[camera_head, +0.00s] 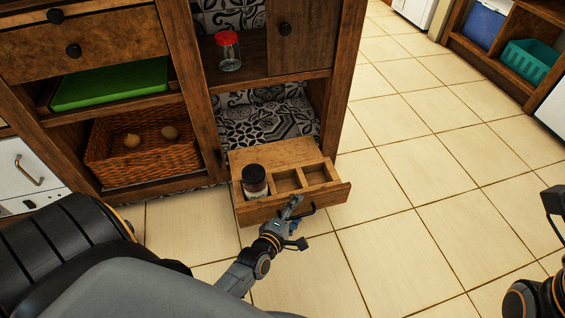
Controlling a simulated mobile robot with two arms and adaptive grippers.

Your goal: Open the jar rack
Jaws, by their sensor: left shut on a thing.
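The jar rack (288,154) is a wooden pull-out drawer low in the shelving. It stands pulled out from its bay, with a dark-lidded jar (254,181) in its left compartment and two empty square compartments beside it. My left gripper (293,211) is at the rack's front, shut on its dark handle (309,211). The fingers partly hide the handle. Part of my right arm shows at the lower right edge; whether its fingers are open or shut cannot be made out.
A red-lidded glass jar (229,52) stands on the shelf above. A wicker basket (100,161) and a green board (112,84) sit to the left. Tiled floor to the right of the rack is clear. A teal basket (528,62) stands in a far shelf.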

